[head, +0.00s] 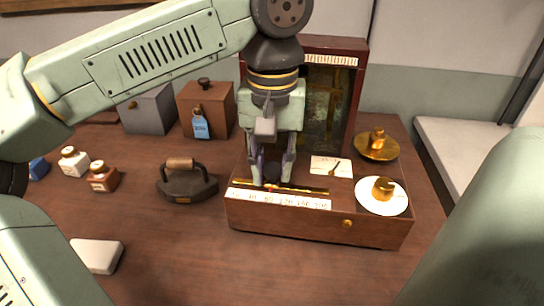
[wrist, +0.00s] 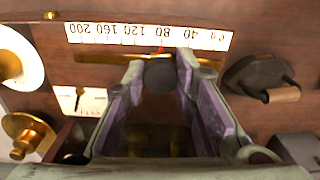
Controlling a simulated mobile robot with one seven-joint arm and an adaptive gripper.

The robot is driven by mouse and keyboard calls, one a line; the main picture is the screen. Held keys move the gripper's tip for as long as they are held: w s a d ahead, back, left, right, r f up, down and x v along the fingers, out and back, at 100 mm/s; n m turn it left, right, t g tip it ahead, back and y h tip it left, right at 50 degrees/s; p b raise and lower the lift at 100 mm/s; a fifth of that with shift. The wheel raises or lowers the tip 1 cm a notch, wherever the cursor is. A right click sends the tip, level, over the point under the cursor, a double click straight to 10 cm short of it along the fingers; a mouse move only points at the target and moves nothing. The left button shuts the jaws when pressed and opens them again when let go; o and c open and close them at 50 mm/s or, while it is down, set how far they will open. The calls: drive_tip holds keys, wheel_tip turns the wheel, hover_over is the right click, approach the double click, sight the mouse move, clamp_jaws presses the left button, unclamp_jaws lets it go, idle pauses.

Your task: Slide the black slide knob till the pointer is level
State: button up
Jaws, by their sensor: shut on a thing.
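The black slide knob (head: 271,173) sits on a brass rail (head: 312,190) along the front of a wooden scale box (head: 380,229). My gripper (head: 271,181) reaches down from above with its fingers on either side of the knob, shut on it. The wrist view shows the knob (wrist: 160,74) between the two fingertips (wrist: 161,67). A small red mark (wrist: 160,49) shows beside the knob at the numbered strip (wrist: 130,35). The white pointer card (head: 323,160) lies right of my gripper; its dark pointer (head: 335,169) looks slanted in the head view.
A white plate (head: 368,200) with a brass weight and a brass pan (head: 363,148) stand at the box's right. A flat iron (head: 186,186) stands close to its left. Brown (head: 210,112) and grey boxes (head: 150,112) stand behind left.

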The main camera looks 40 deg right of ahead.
drive_tip(key=shift+s+d, duration=0.1)
drive_tip(key=shift+s, duration=0.05)
drive_tip(key=shift+s+d, duration=0.75)
drive_tip(key=shift+s, duration=0.2)
drive_tip(key=o, duration=0.9)
drive_tip(key=shift+r+p, duration=3)
drive_tip(key=shift+r, duration=0.55)
